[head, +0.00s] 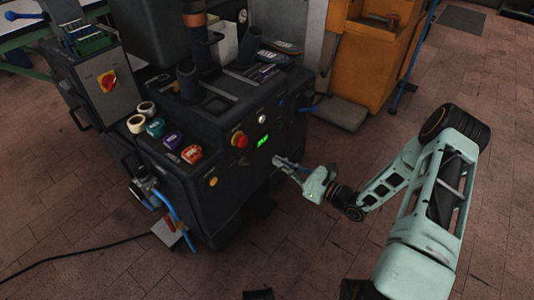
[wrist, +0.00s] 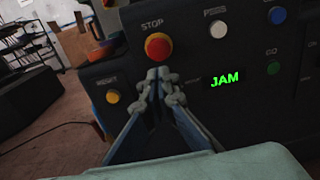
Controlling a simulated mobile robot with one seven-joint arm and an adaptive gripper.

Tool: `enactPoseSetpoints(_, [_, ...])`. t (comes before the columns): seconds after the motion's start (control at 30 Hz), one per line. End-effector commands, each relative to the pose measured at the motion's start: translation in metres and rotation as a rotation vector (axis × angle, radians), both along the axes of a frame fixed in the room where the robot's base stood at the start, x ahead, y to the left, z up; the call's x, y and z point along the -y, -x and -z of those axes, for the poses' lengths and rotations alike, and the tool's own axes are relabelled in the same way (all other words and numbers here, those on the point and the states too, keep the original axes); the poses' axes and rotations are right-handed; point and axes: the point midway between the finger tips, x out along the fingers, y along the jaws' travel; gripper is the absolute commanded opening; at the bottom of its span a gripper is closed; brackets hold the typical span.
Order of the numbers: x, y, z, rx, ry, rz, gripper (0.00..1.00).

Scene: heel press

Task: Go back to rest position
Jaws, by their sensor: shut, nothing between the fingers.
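My gripper (head: 279,163) is at the end of my pale green arm, in front of the dark heel press (head: 225,125). In the wrist view my gripper (wrist: 158,76) is shut and empty, its tips together just below the red STOP button (wrist: 158,46) in the picture. I cannot tell whether the tips touch the panel. The green display (wrist: 225,80) reads JAM. A yellow button (wrist: 113,96) is to the left of the tips, a white one (wrist: 218,29) and a blue one (wrist: 277,15) are to the upper right, and a green one (wrist: 273,68) is to the right.
Several coloured rolls (head: 172,139) lie on the press's left ledge. A grey control box (head: 105,80) stands at the left. An orange cabinet (head: 365,60) is behind at the right. A cable (head: 90,250) runs over the floor at the left. The tiled floor (head: 310,255) in front is mostly clear.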

Motion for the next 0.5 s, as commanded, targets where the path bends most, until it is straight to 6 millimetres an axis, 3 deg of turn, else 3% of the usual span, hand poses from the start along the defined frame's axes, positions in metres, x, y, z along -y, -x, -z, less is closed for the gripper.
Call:
enactPoseSetpoints(0.17, [0.0104, 0.0087, 0.0001, -0.001, 0.000, 0.000, 0.00])
enactPoseSetpoints(0.5, [0.0116, 0.0096, 0.0008, -0.001, 0.000, 0.000, 0.00])
